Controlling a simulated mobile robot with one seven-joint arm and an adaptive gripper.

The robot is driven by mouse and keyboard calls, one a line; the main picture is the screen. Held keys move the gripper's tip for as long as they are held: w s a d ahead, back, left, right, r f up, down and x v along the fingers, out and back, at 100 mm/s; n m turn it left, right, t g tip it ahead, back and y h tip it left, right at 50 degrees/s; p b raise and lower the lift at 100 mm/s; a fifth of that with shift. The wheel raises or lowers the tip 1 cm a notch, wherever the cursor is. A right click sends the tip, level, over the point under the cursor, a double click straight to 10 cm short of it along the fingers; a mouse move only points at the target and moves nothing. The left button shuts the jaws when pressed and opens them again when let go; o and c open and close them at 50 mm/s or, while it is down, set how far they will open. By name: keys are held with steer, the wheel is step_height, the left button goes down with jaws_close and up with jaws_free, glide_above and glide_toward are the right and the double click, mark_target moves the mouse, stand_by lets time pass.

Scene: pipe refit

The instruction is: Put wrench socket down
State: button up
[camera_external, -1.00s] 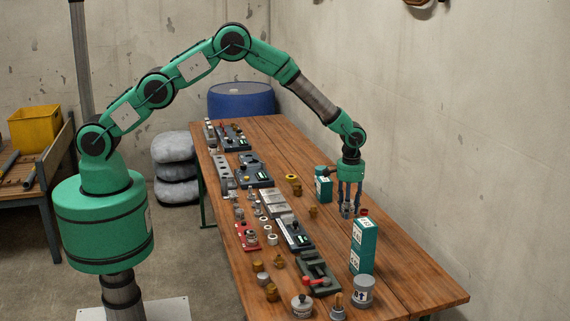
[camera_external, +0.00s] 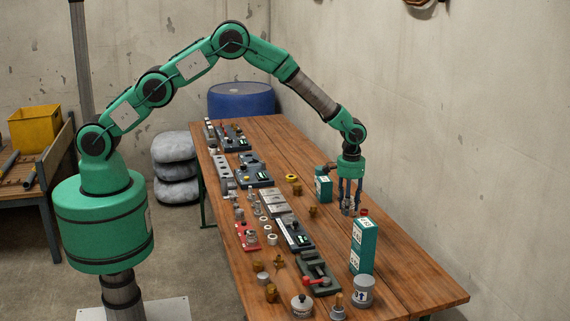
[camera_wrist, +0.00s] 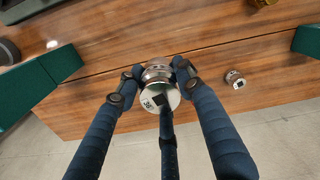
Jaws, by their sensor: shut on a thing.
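My gripper (camera_external: 349,211) is above the right part of the wooden table, between two teal containers. In the wrist view my gripper's fingers (camera_wrist: 154,82) are closed around a metallic wrench socket (camera_wrist: 160,92). Its round silver end faces the camera, with a dark square hole and a printed number that I cannot read surely. In the external view the held socket is too small and covered by the fingers to make out. Whether it touches the table I cannot tell.
A second small socket (camera_wrist: 235,79) stands on the table (camera_wrist: 110,75) right of my gripper. A tall teal container (camera_external: 362,245) stands close in front, and a shorter one (camera_external: 323,187) behind. Several tools and fittings line the table's left side. Bare wood lies right of the gripper.

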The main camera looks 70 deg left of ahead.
steer(key=r, duration=0.2)
steer(key=a+r, duration=0.1)
steer(key=r, duration=0.1)
steer(key=shift+w, duration=0.15)
steer(key=w+a+n, duration=0.1)
steer(key=a+n, duration=0.1)
steer(key=a, duration=0.8)
steer(key=w+a+n, duration=0.2)
steer(key=a+n, duration=0.1)
steer(key=a, duration=0.8)
steer(key=w+a+n, duration=0.2)
steer(key=a, duration=0.9)
steer(key=shift+a, duration=0.2)
steer(key=s+a+n, duration=0.3)
steer(key=a, duration=0.9)
steer(key=s+a+n, duration=0.2)
steer(key=s+a, duration=0.1)
steer(key=a, duration=0.9)
steer(key=s+a+n, duration=0.3)
steer(key=s+a, duration=0.1)
steer(key=a, duration=0.8)
steer(key=shift+w+d+f, duration=0.15)
steer(key=shift+w+f, duration=0.05)
steer(key=shift+f, duration=1.1)
steer(key=shift+w+d+f, duration=0.1)
steer(key=shift+w+f, duration=0.1)
steer(key=shift+f, duration=1.05)
steer(key=shift+f, duration=0.1)
steer(key=shift+f, duration=3)
